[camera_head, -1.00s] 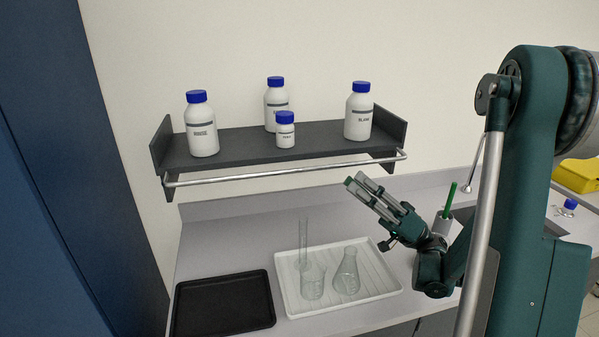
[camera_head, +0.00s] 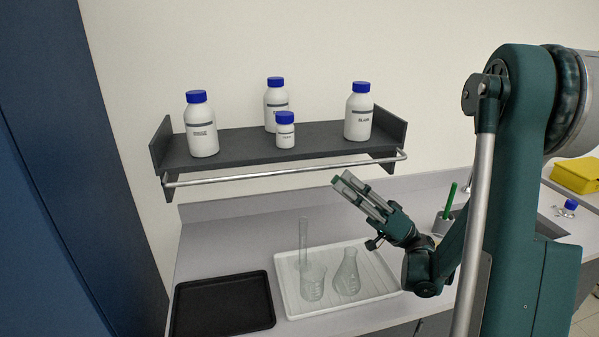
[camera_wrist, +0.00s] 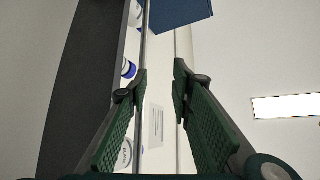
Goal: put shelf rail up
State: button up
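The shelf rail (camera_head: 285,171) is a thin metal bar running across the front of the dark wall shelf (camera_head: 240,143), low, at or below the board's front edge. Its ends bend back to the side panels. My gripper (camera_head: 342,180) is in front of the rail's right half and a little below it, pointing up and left. Its fingers are apart with nothing held between them. In the wrist view my green-padded gripper (camera_wrist: 160,78) is open. A thin bar, seemingly the rail (camera_wrist: 144,45), runs lengthwise near the left finger, apparently beyond it.
Several blue-capped white bottles (camera_head: 201,130) stand on the shelf. Below, a white tray (camera_head: 290,300) holds clear glassware (camera_head: 347,275), and a black tray (camera_head: 225,303) lies left. A blue cabinet (camera_head: 60,170) bounds the left side. Open space lies before the shelf.

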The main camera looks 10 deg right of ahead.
jog(key=b, duration=0.1)
send_near(300, 170)
jog(key=x, duration=0.8)
jog(key=shift+w+a+f, duration=0.1)
jog(key=shift+w+a, duration=0.05)
jog(key=shift+w, duration=0.2)
jog(key=shift+x, duration=0.85)
grip_shut()
